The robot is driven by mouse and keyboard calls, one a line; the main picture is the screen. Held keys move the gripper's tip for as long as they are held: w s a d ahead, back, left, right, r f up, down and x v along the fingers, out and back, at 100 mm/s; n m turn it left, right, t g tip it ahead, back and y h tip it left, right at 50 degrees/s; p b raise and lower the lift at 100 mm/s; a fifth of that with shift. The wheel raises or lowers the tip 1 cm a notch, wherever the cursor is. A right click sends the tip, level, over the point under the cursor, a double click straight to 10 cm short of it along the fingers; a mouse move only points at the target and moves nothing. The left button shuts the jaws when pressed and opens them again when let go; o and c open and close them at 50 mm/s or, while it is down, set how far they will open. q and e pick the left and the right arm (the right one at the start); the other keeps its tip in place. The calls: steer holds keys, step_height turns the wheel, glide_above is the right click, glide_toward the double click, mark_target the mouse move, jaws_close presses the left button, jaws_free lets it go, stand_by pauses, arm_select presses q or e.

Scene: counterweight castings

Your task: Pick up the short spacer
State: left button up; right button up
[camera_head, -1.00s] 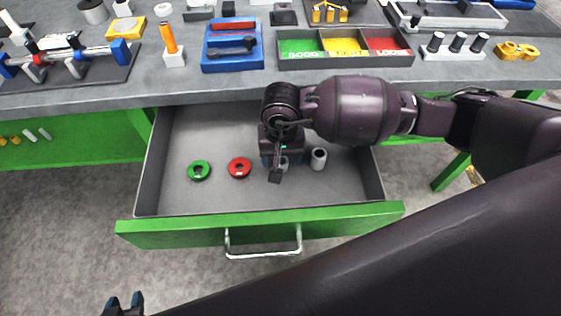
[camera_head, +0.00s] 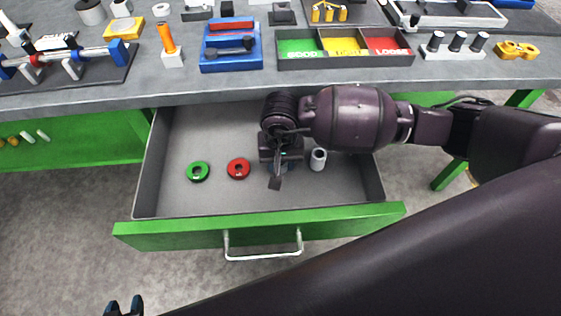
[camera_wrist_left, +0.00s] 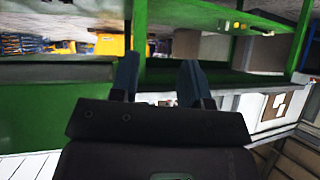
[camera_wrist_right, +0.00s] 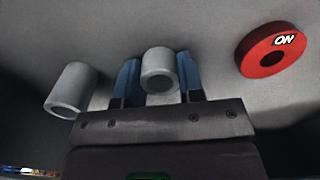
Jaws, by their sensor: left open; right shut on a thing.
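The short spacer (camera_wrist_right: 159,72), a grey hollow cylinder, is between the two blue fingers of my right gripper (camera_wrist_right: 157,80) in the right wrist view. The fingers are shut on its sides. In the head view my right gripper (camera_head: 279,168) is down inside the open drawer and mostly hides this spacer. A taller grey hollow cylinder (camera_wrist_right: 70,90) stands beside the gripper; it also shows in the head view (camera_head: 318,159). My left gripper (camera_wrist_left: 158,82) is open and empty, away from the drawer; its fingertips show at the bottom left of the head view (camera_head: 124,305).
A red ring (camera_head: 238,168) and a green ring (camera_head: 198,171) lie in the open drawer (camera_head: 180,125), left of my right gripper. The drawer's green front (camera_head: 180,232) has a metal handle. The workbench (camera_head: 230,85) above holds trays and fixtures.

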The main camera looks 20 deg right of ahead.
steer(key=shift+r, duration=0.1)
step_height(320, 180, up, 19)
steer(key=p, duration=0.2)
steer(key=s+d+f+n, duration=0.1)
steer(key=d+f+n, duration=0.1)
steer(key=d, duration=0.4)
steer(key=shift+s+n+p, duration=0.25)
steer(key=shift+n+p, duration=0.2)
steer(key=shift+n, duration=0.15)
steer(key=shift+f, duration=0.1)
steer(key=shift+w+d, duration=0.1)
stand_by(0.6)
